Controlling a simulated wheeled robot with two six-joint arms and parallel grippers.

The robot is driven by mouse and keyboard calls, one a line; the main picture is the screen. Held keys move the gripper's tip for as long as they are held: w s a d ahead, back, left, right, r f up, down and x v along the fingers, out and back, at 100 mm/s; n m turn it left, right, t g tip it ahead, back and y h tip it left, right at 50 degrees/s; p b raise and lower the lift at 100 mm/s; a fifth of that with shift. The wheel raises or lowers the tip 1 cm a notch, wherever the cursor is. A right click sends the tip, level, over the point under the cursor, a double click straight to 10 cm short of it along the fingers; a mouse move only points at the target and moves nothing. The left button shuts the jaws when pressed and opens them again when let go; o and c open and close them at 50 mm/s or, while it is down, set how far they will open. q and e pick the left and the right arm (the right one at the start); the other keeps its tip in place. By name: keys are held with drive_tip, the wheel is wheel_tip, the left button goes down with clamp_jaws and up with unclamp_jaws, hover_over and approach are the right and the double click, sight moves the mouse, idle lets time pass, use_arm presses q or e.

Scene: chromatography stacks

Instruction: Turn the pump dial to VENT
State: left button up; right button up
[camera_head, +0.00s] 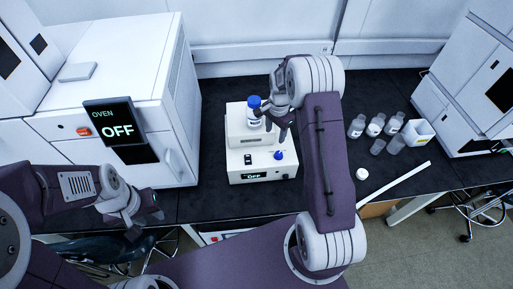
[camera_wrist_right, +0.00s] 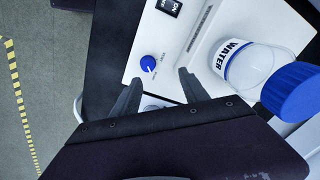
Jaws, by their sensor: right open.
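The white pump (camera_head: 236,168) stands on the black bench, with a display reading OFF (camera_head: 255,176) on its front. Its blue dial (camera_head: 278,155) is on the right of the sloped face; it also shows in the right wrist view (camera_wrist_right: 148,64), with a small white mark and labels too small to read surely. My right gripper (camera_head: 277,131) is open and empty above the pump, behind the dial. In the wrist view its fingertips (camera_wrist_right: 159,77) are apart, with the dial just beyond them, not gripped. My left gripper (camera_head: 147,216) is at the lower left, away from the pump; its opening is unclear.
A blue-capped WATER bottle (camera_head: 254,112) stands on the pump, close beside my right gripper. A black switch (camera_head: 248,159) is left of the dial. The oven (camera_head: 121,95) stands left. Several bottles (camera_head: 376,125) and a white box (camera_head: 417,133) are right.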

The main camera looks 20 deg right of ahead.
sight(279, 153)
drive_tip(key=shift+g, duration=0.3)
drive_tip(key=s+d+f, duration=0.2)
drive_tip(key=shift+d+f+p, duration=0.1)
drive_tip(key=shift+f+p, duration=0.25)
drive_tip(key=shift+f, duration=0.05)
drive_tip(key=f+p, duration=0.1)
drive_tip(key=f, duration=0.2)
drive_tip(key=f+p, duration=0.1)
drive_tip(key=f, duration=0.3)
drive_tip(key=shift+w+a+f, duration=0.1)
drive_tip(key=shift+a+f, duration=0.1)
drive_tip(key=shift+d+f, duration=0.1)
drive_tip(key=shift+f, duration=0.3)
use_arm(q)
drive_tip(key=r, duration=0.3)
drive_tip(key=shift+d+r, duration=0.25)
drive_tip(key=shift+d, duration=0.15)
drive_tip(key=shift+a, duration=0.1)
use_arm(e)
clamp_jaws()
